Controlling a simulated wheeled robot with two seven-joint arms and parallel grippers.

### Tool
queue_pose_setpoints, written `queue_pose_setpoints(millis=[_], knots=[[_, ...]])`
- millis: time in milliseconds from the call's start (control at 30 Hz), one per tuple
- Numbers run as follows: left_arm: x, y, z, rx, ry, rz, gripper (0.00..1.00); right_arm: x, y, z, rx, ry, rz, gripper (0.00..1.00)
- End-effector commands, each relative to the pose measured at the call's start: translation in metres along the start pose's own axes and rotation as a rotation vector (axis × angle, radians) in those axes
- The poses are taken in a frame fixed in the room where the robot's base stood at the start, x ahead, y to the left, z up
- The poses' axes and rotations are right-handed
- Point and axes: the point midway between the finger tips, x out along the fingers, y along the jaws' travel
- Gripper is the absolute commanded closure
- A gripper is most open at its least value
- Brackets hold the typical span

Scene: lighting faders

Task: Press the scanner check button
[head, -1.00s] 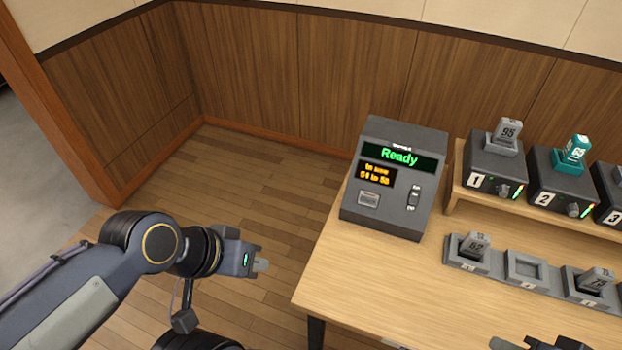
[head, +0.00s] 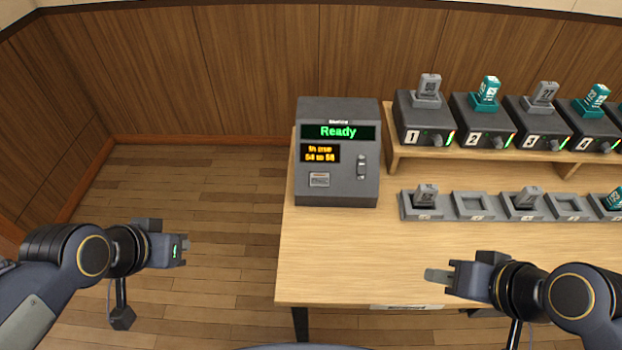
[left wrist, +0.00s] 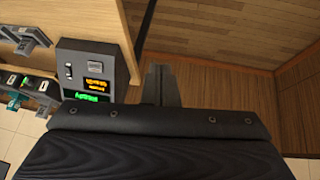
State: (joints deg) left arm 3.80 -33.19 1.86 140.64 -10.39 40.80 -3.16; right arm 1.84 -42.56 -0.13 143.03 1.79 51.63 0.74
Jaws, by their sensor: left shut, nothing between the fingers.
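The scanner (head: 338,198) is a dark grey box at the left end of the table, with a green "Ready" display and a small amber display. A light grey square button (head: 319,180) sits at its lower left, beside a rocker switch (head: 361,168). The scanner also shows upside down in the left wrist view (left wrist: 112,60). My left gripper (head: 184,250) is shut and empty, left of the table and well apart from the scanner. Its fingers show together in the left wrist view (left wrist: 160,84). My right gripper (head: 430,275) appears shut, above the table's front part.
Numbered dark units with handles, such as unit 1 (head: 412,135), stand on a raised shelf (head: 392,150) at the back right. A row of grey trays (head: 475,207) lies before it. The table top (head: 330,250) in front of the scanner is clear.

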Motion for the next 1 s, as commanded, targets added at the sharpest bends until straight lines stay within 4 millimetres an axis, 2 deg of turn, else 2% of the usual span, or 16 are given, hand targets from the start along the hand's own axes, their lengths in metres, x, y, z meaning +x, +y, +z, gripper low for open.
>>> queue_pose_setpoints(millis=[100,167,233,300,367,500,600,700,800,1000], knots=[[0.025,-0.02,-0.05,0.307,0.053,-0.113,1.0,-0.008,-0.004,-0.004,0.0,0.0,0.0,0.71],[0.041,-0.021,-0.077,0.493,0.095,-0.139,1.0,-0.011,-0.005,-0.006,0.0,0.0,0.0,0.71],[0.063,-0.013,-0.104,0.712,0.152,-0.136,1.0,-0.014,-0.006,-0.007,0.0,0.0,0.0,0.71],[0.086,0.004,-0.126,0.926,0.221,-0.098,1.0,-0.017,-0.008,-0.009,0.0,0.0,0.0,0.71],[0.104,0.024,-0.137,1.094,0.287,-0.042,1.0,-0.02,-0.009,-0.01,0.0,0.0,0.0,0.71],[0.137,0.076,-0.141,1.393,0.456,0.128,1.0,-0.024,-0.011,-0.012,0.0,0.0,0.0,0.71],[0.148,0.105,-0.134,1.52,0.56,0.238,1.0,-0.026,-0.012,-0.013,0.0,0.0,0.0,0.71],[0.152,0.123,-0.128,1.59,0.633,0.312,1.0,-0.027,-0.013,-0.014,0.0,0.0,0.0,0.71],[0.154,0.131,-0.124,1.621,0.667,0.345,1.0,-0.028,-0.013,-0.014,0.0,0.0,0.0,0.71],[0.154,0.132,-0.123,1.627,0.674,0.351,1.0,-0.027,-0.013,-0.014,0.0,0.0,0.0,0.71]])
